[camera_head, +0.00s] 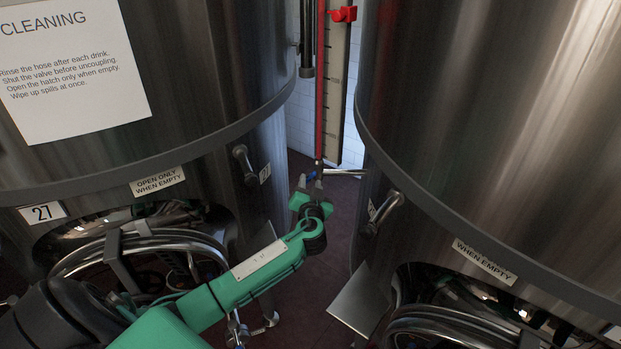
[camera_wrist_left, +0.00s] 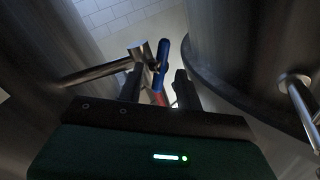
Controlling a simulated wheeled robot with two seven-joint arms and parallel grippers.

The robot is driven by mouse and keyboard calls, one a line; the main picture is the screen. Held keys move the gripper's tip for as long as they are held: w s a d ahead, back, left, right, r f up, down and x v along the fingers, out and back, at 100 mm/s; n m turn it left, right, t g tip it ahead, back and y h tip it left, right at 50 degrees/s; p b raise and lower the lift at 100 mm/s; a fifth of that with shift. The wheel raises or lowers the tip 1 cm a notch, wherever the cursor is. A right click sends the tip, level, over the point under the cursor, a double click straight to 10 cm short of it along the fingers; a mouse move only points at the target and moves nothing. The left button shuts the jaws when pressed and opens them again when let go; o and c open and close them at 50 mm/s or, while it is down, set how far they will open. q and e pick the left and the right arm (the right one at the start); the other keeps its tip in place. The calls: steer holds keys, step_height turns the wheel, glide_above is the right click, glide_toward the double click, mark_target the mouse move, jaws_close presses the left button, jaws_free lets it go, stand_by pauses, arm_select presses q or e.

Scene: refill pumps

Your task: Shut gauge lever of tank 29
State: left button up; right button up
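A level gauge with a red column (camera_head: 320,80) and a scale board stands between two steel tanks. A short metal pipe (camera_head: 345,172) joins its foot to the right tank. The gauge's blue lever (camera_head: 311,176) is at the foot, mostly covered by my left gripper (camera_head: 311,184). In the left wrist view the blue lever (camera_wrist_left: 161,58) shows lengthwise in the gap between the dark fingers of my left gripper (camera_wrist_left: 157,88), which are apart. I cannot tell whether a finger touches it. No number 29 is readable. My right gripper is not in view.
The left tank carries a label 27 (camera_head: 42,212) and a cleaning notice (camera_head: 70,68). Handles (camera_head: 245,164) and (camera_head: 383,212) stick out from the tanks beside my arm. The gap between the tanks is narrow.

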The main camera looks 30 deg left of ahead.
arm_select(q)
steer(key=shift+w+a, duration=0.3)
steer(key=shift+w, duration=0.1)
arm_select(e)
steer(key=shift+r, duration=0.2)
